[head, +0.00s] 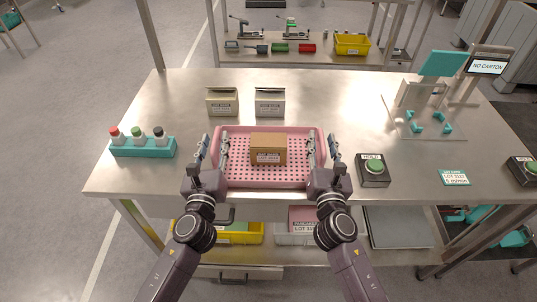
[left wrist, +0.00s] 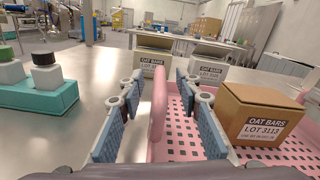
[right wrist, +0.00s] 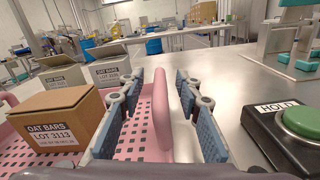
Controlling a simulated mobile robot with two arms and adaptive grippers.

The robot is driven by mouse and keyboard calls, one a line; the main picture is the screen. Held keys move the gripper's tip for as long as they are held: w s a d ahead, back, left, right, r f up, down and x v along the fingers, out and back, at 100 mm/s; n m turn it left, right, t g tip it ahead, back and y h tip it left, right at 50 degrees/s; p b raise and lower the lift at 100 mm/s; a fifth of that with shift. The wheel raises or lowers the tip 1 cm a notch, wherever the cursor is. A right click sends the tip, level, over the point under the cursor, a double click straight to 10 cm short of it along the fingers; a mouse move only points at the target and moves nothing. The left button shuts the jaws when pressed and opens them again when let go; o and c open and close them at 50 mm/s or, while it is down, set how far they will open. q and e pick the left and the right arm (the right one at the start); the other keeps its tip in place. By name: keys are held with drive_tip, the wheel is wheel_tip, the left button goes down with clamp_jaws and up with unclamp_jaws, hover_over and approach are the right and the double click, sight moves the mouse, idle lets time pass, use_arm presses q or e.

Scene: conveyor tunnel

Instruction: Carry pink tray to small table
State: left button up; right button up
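The pink tray (head: 235,175) lies on the steel table near its front edge, with a brown oat bars carton (head: 268,147) in it. My left gripper (head: 212,150) is at the tray's left side. In the left wrist view its open fingers stand on both sides of the tray's left handle (left wrist: 158,108), with gaps to it. My right gripper (head: 324,150) is at the tray's right side. In the right wrist view its open fingers stand on both sides of the right handle (right wrist: 161,110), apart from it. I cannot identify the small table.
Two open cartons (head: 222,101) (head: 269,102) stand behind the tray. A teal holder (head: 143,148) with bottles is to the left. A HOLD button box (head: 373,170) sits close to the right. A teal fixture (head: 430,113) stands further right.

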use_arm(q)
drive_tip(key=shift+w, duration=0.45)
use_arm(e)
drive_tip(key=shift+w, duration=0.45)
use_arm(q)
clamp_jaws()
use_arm(e)
clamp_jaws()
